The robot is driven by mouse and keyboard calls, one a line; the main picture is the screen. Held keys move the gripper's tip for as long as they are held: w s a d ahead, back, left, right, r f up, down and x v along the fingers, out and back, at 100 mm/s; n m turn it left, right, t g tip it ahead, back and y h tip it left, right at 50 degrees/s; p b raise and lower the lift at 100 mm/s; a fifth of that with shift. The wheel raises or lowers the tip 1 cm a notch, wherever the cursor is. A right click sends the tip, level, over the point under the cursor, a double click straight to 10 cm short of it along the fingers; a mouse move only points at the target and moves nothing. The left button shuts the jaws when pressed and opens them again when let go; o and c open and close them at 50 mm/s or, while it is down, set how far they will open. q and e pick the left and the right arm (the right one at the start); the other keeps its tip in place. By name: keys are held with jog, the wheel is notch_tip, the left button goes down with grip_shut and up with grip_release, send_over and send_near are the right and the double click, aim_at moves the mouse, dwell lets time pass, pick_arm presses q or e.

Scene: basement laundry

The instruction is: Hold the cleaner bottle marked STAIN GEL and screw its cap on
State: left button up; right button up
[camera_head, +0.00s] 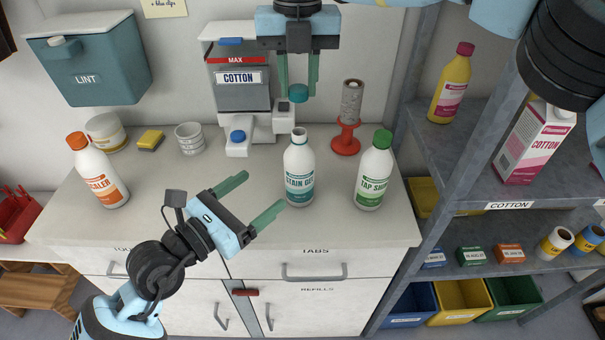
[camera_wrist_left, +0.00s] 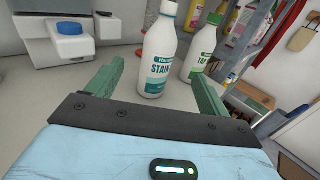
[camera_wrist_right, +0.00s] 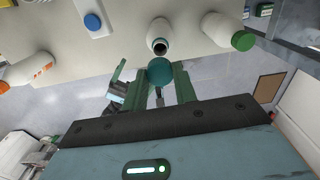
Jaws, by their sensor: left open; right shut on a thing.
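The STAIN GEL bottle (camera_head: 300,172) is white with a teal label and stands upright and uncapped on the counter. Its open mouth shows in the right wrist view (camera_wrist_right: 159,47). My right gripper (camera_head: 299,90) is shut on the teal cap (camera_head: 299,94), above the bottle and apart from it; the cap also shows in the right wrist view (camera_wrist_right: 161,72). My left gripper (camera_head: 258,197) is open and empty, in front and to the left of the bottle. In the left wrist view the bottle (camera_wrist_left: 158,55) stands beyond and between the spread fingers.
A TAP bottle with green cap (camera_head: 374,172) stands to the right, an orange-capped bottle (camera_head: 98,172) at the far left. A red holder (camera_head: 346,140) and the COTTON dispenser (camera_head: 239,85) stand behind. Grey shelves (camera_head: 480,150) bound the right. The counter's left middle is clear.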

dwell(0.3)
pick_arm(q)
jog(key=x, duration=1.2)
jog(key=c, duration=1.5)
jog(key=shift+o, duration=0.2)
pick_arm(e)
send_over(299, 132)
jog(key=shift+f, duration=2.5)
jog(key=shift+f, duration=0.1)
jog(key=shift+f, duration=0.75)
jog(key=shift+f, duration=0.55)
